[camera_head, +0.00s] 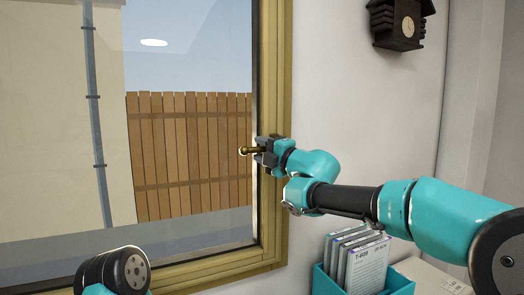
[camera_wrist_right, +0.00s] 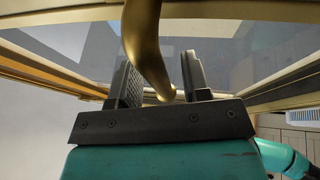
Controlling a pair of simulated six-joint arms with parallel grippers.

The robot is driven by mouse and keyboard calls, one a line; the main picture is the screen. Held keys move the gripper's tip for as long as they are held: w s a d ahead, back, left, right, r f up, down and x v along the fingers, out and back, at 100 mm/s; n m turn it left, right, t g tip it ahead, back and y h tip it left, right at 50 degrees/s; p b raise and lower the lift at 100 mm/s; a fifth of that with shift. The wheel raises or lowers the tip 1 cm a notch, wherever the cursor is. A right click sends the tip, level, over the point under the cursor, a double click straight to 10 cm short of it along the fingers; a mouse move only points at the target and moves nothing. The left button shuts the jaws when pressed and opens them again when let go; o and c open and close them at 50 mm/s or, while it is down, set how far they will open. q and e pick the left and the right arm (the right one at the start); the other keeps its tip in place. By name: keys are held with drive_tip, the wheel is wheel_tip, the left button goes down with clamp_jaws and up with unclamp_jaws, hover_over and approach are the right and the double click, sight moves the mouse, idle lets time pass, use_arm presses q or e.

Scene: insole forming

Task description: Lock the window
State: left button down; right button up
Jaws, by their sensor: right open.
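The window (camera_head: 190,60) has a wooden frame (camera_head: 272,60) and appears closed. Its brass handle (camera_head: 244,151) sticks out to the left at the right side of the frame. My right gripper (camera_head: 262,151) is at the handle, hiding part of it. In the right wrist view, the curved brass handle (camera_wrist_right: 146,45) comes down from the top and its end lies between the two dark fingers of the right gripper (camera_wrist_right: 160,82). The fingers are apart, with gaps on both sides of the handle. My left gripper is out of view; only part of my left arm shows at the bottom left.
A teal holder (camera_head: 330,284) with several labelled folders (camera_head: 362,262) stands below my right arm. A dark cuckoo clock (camera_head: 400,24) hangs on the wall at the upper right. The wall (camera_head: 365,110) between the window and the clock is bare.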

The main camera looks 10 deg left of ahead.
drive_tip(key=shift+c, duration=0.3)
clamp_jaws()
drive_tip(key=shift+d+f, duration=0.1)
idle(0.4)
